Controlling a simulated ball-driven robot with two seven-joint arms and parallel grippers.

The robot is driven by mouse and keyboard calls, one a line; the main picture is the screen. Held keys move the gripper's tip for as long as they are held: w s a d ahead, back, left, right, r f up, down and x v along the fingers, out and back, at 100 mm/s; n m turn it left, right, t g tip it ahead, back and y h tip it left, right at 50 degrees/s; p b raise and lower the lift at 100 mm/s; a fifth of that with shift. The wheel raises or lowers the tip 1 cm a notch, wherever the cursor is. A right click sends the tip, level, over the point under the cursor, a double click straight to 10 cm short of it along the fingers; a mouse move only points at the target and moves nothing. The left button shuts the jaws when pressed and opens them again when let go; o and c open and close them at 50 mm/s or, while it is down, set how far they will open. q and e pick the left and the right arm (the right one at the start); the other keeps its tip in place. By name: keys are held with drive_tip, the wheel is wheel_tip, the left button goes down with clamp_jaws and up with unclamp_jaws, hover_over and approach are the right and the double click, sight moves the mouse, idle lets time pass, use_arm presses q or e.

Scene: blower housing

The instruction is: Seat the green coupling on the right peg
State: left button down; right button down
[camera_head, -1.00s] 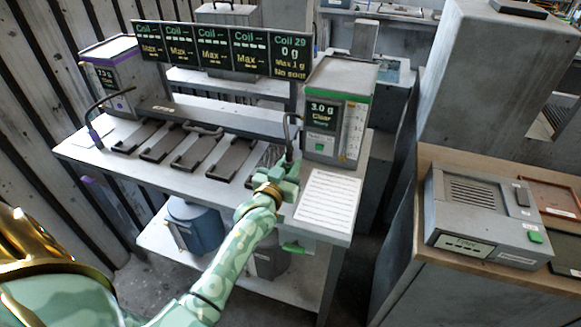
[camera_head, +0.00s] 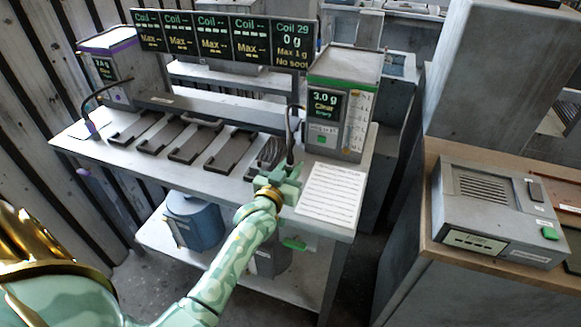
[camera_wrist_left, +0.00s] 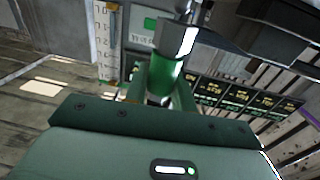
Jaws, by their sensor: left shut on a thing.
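My left gripper (camera_head: 285,178) is over the right front part of the grey bench (camera_head: 222,172). In the left wrist view its fingers (camera_wrist_left: 164,92) are shut on the green coupling (camera_wrist_left: 165,75), a green cylinder below a bright metal collar. In the head view the coupling's dark upper part (camera_head: 290,150) stands roughly upright above the fingers, with a dark hose looping at its top. The fingers hide its lower end. I cannot make out the right peg; a green piece (camera_head: 294,243) shows under the bench's front edge. My right gripper is not in view.
A green-trimmed dispenser (camera_head: 340,108) reading 3.0 g stands right behind the gripper. A white printed sheet (camera_head: 330,193) lies to its right. Dark trays (camera_head: 193,143) line the bench to the left. A purple-ended hose (camera_head: 92,128) stands at the far left.

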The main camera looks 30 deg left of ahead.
use_arm(q)
drive_tip(key=shift+f+b, duration=0.75)
drive_tip(key=shift+f, duration=0.45)
drive_tip(key=c, duration=1.1)
unclamp_jaws()
drive_tip(key=s+d+p, duration=0.1)
drive_tip(key=s, duration=0.9)
drive_tip(key=s+d+p, duration=0.1)
drive_tip(key=s, duration=0.5)
drive_tip(key=shift+d+p, duration=0.3)
drive_tip(key=shift+d, duration=0.05)
